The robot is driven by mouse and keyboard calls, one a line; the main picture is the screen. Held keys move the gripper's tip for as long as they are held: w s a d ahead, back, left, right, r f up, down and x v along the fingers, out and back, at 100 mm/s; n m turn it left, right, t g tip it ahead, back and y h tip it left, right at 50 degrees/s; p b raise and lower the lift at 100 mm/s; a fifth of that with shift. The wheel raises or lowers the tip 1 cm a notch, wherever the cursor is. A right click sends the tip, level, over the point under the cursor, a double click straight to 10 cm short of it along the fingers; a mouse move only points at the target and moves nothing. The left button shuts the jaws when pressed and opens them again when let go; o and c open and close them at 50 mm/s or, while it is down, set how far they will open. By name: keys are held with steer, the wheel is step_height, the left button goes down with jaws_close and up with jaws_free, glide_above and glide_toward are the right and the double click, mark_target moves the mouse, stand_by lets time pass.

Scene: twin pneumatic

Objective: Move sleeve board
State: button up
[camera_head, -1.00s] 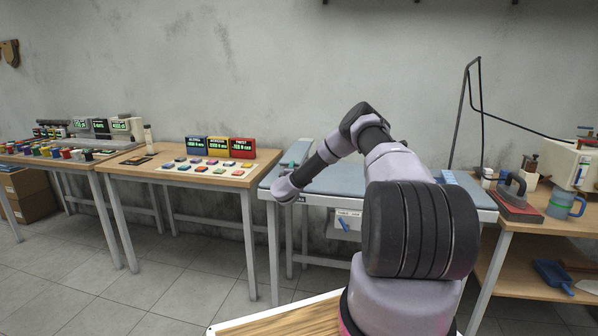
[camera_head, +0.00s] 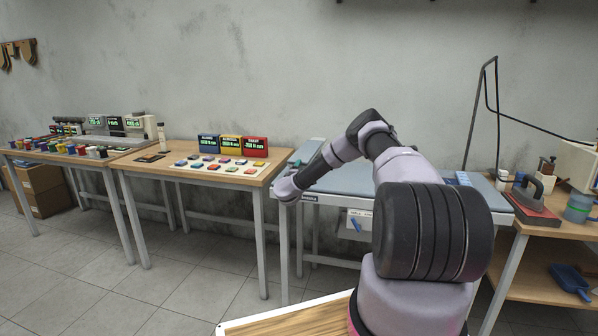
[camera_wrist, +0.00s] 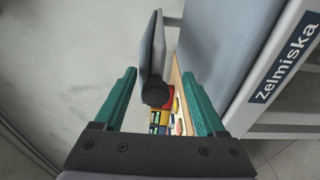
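The sleeve board looks to be the narrow grey padded board (camera_wrist: 150,45) standing edge-on in the wrist view, with a round black knob (camera_wrist: 156,93) at its near end. In the head view it seems to be the narrow grey strip (camera_head: 309,150) at the left end of the ironing table (camera_head: 340,181). My gripper (camera_wrist: 158,74) has green fingers spread wide apart. The board's near end and knob appear in the gap between them, with clear space on both sides. I cannot tell how far beyond the fingertips they are.
A wooden table (camera_head: 150,168) with coloured blocks and three displays (camera_head: 232,145) stands to the left. A shelf table (camera_head: 545,222) with an iron (camera_head: 528,188) stands to the right. The ironing table's edge (camera_wrist: 246,95) runs close along the right finger.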

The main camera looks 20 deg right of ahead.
steer(key=shift+d+r, duration=0.1)
steer(key=shift+r, duration=0.05)
steer(key=v, duration=1)
steer(key=shift+s, duration=0.35)
steer(key=shift+a, duration=0.2)
